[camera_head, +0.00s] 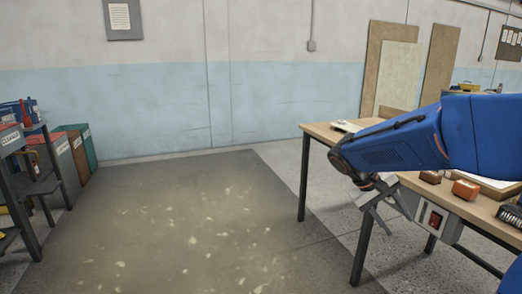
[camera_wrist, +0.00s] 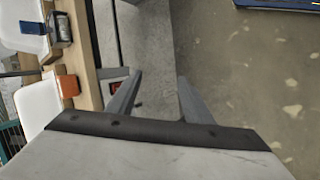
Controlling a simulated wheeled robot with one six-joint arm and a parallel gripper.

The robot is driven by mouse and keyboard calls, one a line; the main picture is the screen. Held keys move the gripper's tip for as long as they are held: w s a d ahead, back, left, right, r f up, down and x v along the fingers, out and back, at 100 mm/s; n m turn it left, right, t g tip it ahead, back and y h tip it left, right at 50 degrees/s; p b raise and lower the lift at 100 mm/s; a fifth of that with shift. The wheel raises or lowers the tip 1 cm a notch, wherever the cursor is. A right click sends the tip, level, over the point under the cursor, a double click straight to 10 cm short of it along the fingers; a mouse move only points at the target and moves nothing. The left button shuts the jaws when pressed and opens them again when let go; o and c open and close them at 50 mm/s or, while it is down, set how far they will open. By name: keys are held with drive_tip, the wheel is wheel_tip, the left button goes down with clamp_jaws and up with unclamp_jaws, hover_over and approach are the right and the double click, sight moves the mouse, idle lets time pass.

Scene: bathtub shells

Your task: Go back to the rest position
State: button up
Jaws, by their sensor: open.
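My gripper (camera_head: 386,207) hangs at the end of my blue arm, at the front edge of the wooden workbench (camera_head: 322,131) on the right. It points downward beside a grey box with a red switch on the bench front. In the wrist view its two grey fingers (camera_wrist: 159,76) stand apart with nothing between them. Bare floor and the bench side show beyond the fingers. I cannot tell whether a finger touches the bench or the switch box.
Red-brown blocks (camera_head: 466,189) and a dark brush-like item (camera_head: 511,214) lie on the bench near my arm. A dark shelf rack (camera_head: 37,187) and bins (camera_head: 77,150) stand at the left. The middle floor (camera_head: 190,220) is clear.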

drive_tip(key=s+a+f+t+y, duration=0.2)
drive_tip(key=s+a+t+y, duration=0.1)
drive_tip(key=s, duration=0.8)
drive_tip(key=s+a+f+t+y, duration=0.2)
drive_tip(key=s+a+y, duration=0.2)
drive_tip(key=s, duration=0.8)
drive_tip(key=a, duration=0.2)
drive_tip(key=shift+a+t+y, duration=0.3)
drive_tip(key=shift+t+y, duration=0.1)
drive_tip(key=shift+s, duration=0.1)
